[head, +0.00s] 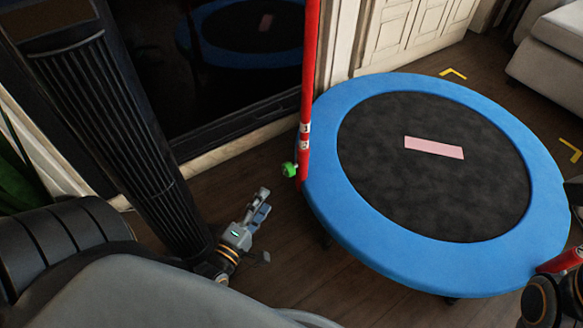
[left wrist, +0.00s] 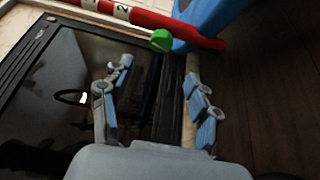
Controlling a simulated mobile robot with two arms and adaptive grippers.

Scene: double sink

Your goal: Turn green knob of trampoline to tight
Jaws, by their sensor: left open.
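The trampoline has a blue padded rim (head: 335,215) and a black mat. A red post (head: 309,80) with white markings stands at its left edge. The green knob (head: 289,169) sticks out from the lower part of this post, on its left side. In the left wrist view the green knob (left wrist: 161,40) shows beyond my fingertips, beside the red post (left wrist: 160,20). My left gripper (head: 263,225) is open and empty, below and left of the knob and apart from it. Its two spread fingers (left wrist: 160,85) also show in the left wrist view.
A dark ribbed column (head: 120,140) stands left of my left gripper, near a black glossy panel (head: 205,70) by the wall. Wooden floor (head: 285,240) is clear between the gripper and trampoline. A light sofa (head: 550,45) is at the top right.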

